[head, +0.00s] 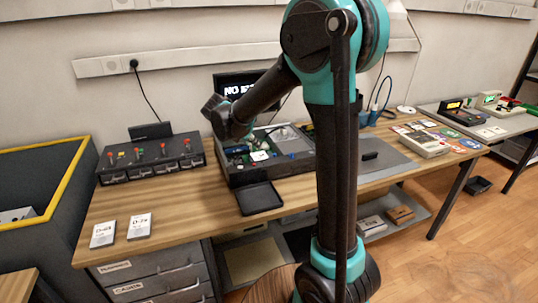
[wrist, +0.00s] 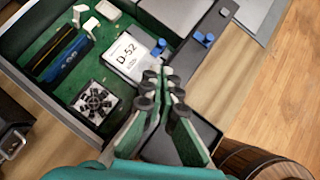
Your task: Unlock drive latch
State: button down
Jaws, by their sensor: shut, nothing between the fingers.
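An open computer case (head: 234,180) stands on the wooden bench in the head view. In the wrist view a white-labelled drive marked D-52 (wrist: 127,60) sits inside it. A small blue latch-like piece (wrist: 159,46) is at the drive's right edge; I cannot tell its lock state. Another blue piece (wrist: 204,39) is farther right on the dark case part. My gripper (wrist: 168,78) is shut and empty, its fingertips over the case just below and right of the drive's blue piece. I cannot tell whether it touches anything. The fingers cannot be made out in the head view.
A black flat tray (head: 260,199) lies in front of the case. A dark box with red-topped levers (head: 151,161) stands left. Two white-labelled drives (head: 103,234) (head: 139,226) lie at the front left. A grey mat (head: 388,160) with a small black object lies right. A fan (wrist: 95,103) is inside the case.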

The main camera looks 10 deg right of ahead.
jog(key=x, duration=1)
jog(key=shift+d, duration=0.1)
jog(key=shift+w+d, duration=0.2)
jog(key=shift+d, duration=0.8)
jog(key=shift+a, duration=0.1)
